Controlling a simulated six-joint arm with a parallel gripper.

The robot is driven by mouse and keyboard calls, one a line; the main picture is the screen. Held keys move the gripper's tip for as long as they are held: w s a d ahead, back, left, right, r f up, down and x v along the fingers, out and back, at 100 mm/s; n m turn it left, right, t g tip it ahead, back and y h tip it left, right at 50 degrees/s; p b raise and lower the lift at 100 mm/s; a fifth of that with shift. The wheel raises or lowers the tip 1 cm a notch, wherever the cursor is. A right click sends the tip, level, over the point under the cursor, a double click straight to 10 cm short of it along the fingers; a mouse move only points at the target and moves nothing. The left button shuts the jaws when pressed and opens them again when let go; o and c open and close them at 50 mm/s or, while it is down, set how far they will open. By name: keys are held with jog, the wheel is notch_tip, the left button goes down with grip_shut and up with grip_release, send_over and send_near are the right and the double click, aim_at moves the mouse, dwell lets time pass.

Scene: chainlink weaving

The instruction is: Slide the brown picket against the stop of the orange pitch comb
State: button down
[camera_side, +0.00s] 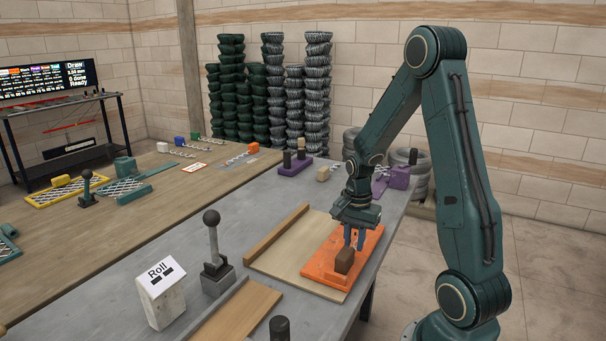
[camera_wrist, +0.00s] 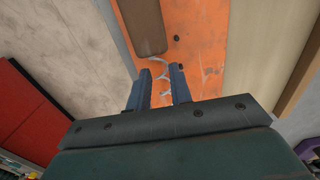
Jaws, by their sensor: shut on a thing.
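The orange pitch comb (camera_side: 368,246) lies flat on the grey bench, under my gripper; its orange face (camera_wrist: 205,42) fills the upper middle of the wrist view. The brown picket has a brown block (camera_side: 344,261), which sits over the comb near its front end. In the wrist view the block (camera_wrist: 141,24) is at the top, with a thin zigzag wire running from it toward my fingers. My gripper (camera_side: 354,242) points down with its blue fingers around that wire (camera_wrist: 163,78), just behind the block. I cannot make out the comb's stop or whether the block touches it.
A pale board (camera_side: 285,255) with a brown raised edge lies left of the comb. A black-knobbed lever (camera_side: 213,250) and a white "Roll" sign (camera_side: 162,294) stand further left. A purple block (camera_side: 294,167) with dark posts stands behind. The bench edge is close on the right.

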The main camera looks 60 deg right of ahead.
jog(key=shift+a, duration=0.75)
dwell(0.5)
jog(key=c, duration=1.2)
grip_release()
jog(key=shift+o, duration=0.2)
jog(key=shift+r, duration=0.1)
notch_tip(320, 180, up, 14)
jog(key=shift+f, duration=0.2)
jog(key=s+a+r+n+t, duration=0.2)
jog(key=s+a+r+n, duration=0.1)
jog(key=a+n, duration=0.6)
jog(key=s+a+r+n+t, duration=0.3)
jog(key=s+a+n, duration=0.2)
jog(key=a+n, duration=0.4)
jog(key=shift+s+a+r+t, duration=0.2)
jog(key=shift+a+r+t, duration=0.15)
jog(key=shift+a, duration=0.85)
